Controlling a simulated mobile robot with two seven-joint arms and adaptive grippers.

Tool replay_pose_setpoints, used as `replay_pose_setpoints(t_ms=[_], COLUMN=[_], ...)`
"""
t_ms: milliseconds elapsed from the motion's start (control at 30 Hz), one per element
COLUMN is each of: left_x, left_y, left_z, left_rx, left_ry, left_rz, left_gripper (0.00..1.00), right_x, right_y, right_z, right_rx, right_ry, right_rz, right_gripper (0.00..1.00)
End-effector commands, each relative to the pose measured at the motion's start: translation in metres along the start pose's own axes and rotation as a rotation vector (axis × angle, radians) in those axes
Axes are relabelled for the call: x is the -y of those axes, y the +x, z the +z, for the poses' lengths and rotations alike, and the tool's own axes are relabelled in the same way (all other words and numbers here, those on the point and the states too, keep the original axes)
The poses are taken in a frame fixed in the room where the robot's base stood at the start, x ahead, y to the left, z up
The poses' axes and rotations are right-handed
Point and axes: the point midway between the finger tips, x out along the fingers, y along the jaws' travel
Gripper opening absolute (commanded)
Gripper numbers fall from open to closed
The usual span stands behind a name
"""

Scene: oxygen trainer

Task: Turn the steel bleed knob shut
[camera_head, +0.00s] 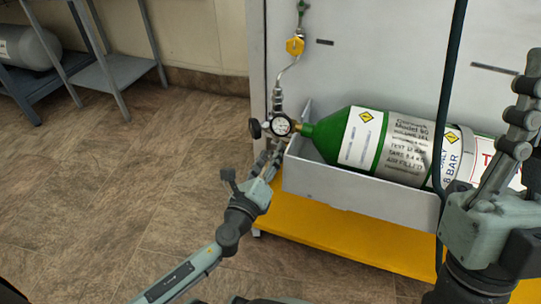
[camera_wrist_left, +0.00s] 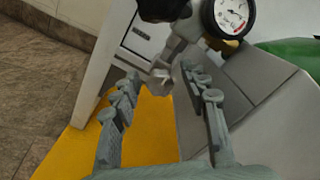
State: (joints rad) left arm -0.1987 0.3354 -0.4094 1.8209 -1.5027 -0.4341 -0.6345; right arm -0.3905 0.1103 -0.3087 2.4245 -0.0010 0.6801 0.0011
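The steel bleed knob (camera_wrist_left: 161,80) shows in the left wrist view as a small bright metal piece below the regulator. In the head view I cannot make it out clearly beneath the gauge. My left gripper (camera_head: 270,160) is just below the pressure gauge (camera_head: 281,125). In the left wrist view my left gripper (camera_wrist_left: 160,76) is open, with the knob between its fingertip ends. I cannot tell whether a finger touches it. My right gripper (camera_head: 510,130) is raised at the right, in front of the cylinder; its finger gap is unclear.
A green oxygen cylinder (camera_head: 345,142) lies in a grey tray (camera_head: 350,196) above a yellow shelf (camera_head: 330,230). A black knob (camera_head: 255,128) sits left of the gauge. A yellow fitting (camera_head: 295,46) is above.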

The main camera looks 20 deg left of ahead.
Motion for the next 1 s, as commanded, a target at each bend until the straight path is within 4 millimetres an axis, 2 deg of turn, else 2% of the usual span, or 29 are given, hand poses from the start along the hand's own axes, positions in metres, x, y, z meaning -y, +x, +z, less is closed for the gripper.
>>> replay_pose_setpoints(t_ms=[267, 367, 700, 833, 1000], left_x=[0.000, -0.001, -0.001, 0.000, 0.000], left_y=[-0.005, -0.018, -0.089, -0.108, -0.119], left_z=[0.000, -0.001, -0.001, 0.000, 0.000], left_rx=[0.000, -0.002, -0.003, -0.002, 0.000], left_ry=[-0.001, -0.001, 0.002, 0.001, 0.000], left_rz=[0.000, 0.001, 0.001, 0.000, 0.000], left_gripper=[0.44, 0.44, 0.44, 0.44, 0.44], right_x=[0.000, 0.000, 0.000, 0.000, 0.000], right_y=[0.001, 0.001, 0.001, 0.000, 0.000], right_z=[-0.002, -0.002, -0.001, -0.001, -0.001], right_rx=[-0.006, -0.005, -0.003, -0.003, -0.002], right_ry=[-0.002, -0.002, -0.001, -0.001, -0.001], right_rz=[-0.004, -0.003, -0.002, -0.001, -0.001], right_gripper=[0.00, 0.00, 0.00, 0.00, 0.00])
